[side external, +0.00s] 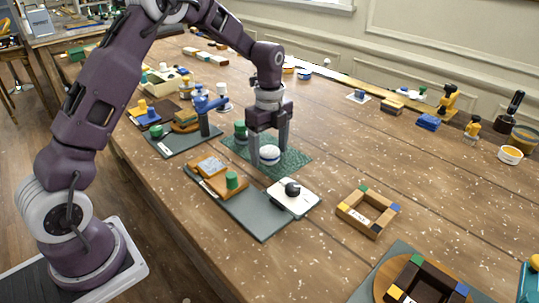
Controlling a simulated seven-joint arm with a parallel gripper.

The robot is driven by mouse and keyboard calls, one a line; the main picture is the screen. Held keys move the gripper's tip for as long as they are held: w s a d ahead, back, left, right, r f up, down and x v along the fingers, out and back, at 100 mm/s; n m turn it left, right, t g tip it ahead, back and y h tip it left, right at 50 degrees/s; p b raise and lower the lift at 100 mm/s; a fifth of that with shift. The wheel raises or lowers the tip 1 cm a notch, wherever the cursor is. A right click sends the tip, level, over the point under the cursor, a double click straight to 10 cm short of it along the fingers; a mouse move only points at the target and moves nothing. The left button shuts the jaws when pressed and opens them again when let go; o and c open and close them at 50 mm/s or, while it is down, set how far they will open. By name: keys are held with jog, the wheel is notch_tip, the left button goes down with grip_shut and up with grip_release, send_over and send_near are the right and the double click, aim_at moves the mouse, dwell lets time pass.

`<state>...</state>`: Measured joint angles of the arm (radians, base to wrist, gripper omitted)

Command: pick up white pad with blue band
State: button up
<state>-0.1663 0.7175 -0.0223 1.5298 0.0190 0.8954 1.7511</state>
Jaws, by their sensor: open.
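The white pad with a blue band (269,154) is a small round piece on a dark green mat (295,162) near the middle of the table. My gripper (268,152) points straight down over it. The gripper is open, with one finger to the left of the pad and the other to the right, both low near the mat. The pad appears to be between the fingers, though I cannot tell whether either finger touches it.
A green cylinder (240,130) stands left of the gripper. In front are a grey board (262,222), a white square block with a black knob (294,196) and a wooden frame (367,212). A blue tool (206,112) stands at left.

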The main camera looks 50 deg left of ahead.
aim_at(269, 150)
jog(key=shift+f, duration=0.25)
jog(key=c, duration=1.4)
notch_tip(269, 150, up, 10)
jog(key=shift+r, duration=0.1)
jog(key=o, duration=0.7)
jog(key=shift+c, duration=0.2)
jog(key=c, duration=0.5)
